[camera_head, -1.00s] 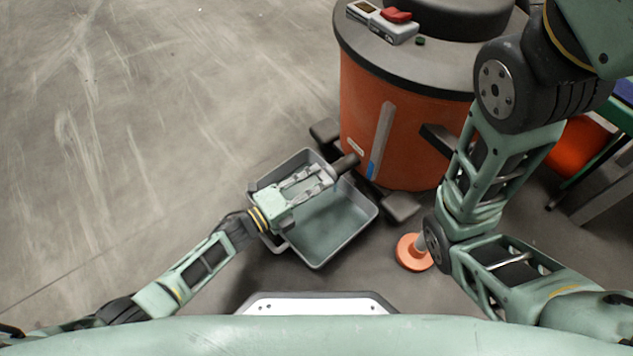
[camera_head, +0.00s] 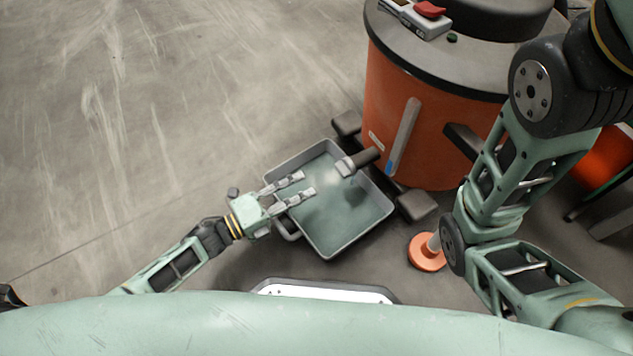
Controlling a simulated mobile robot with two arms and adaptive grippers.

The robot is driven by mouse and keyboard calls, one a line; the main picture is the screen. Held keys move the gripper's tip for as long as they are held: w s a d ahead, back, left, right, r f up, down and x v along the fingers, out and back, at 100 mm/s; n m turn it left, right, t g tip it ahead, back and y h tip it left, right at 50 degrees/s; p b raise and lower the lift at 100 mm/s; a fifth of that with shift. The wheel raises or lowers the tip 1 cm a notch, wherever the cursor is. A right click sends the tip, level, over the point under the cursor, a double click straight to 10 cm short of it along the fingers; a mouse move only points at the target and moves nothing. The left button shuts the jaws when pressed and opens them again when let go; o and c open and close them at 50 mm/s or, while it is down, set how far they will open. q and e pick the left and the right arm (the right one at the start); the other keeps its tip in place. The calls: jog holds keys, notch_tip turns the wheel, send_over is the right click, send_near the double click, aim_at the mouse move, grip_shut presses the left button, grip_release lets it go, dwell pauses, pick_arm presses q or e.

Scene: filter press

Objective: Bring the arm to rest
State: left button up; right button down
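My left gripper (camera_head: 309,184) is open and empty, its two fingers apart over the left side of a grey tray (camera_head: 346,250). The tray sits on the floor below the outlet of an orange drum-shaped machine (camera_head: 437,135). The outlet (camera_head: 360,162) is a dark stub with a light end, pointing over the tray, apart from my fingers. A little liquid seems to fall from it into the tray. My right arm rises on the right side of the view; its gripper is out of view.
An orange disc with a pale post (camera_head: 427,252) stands on the floor right of the tray. Dark feet (camera_head: 416,205) stick out from the machine's base. A grey box with a red switch (camera_head: 430,10) sits on its lid. The floor at left is clear.

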pick_arm(q)
jog(key=shift+v, duration=0.85)
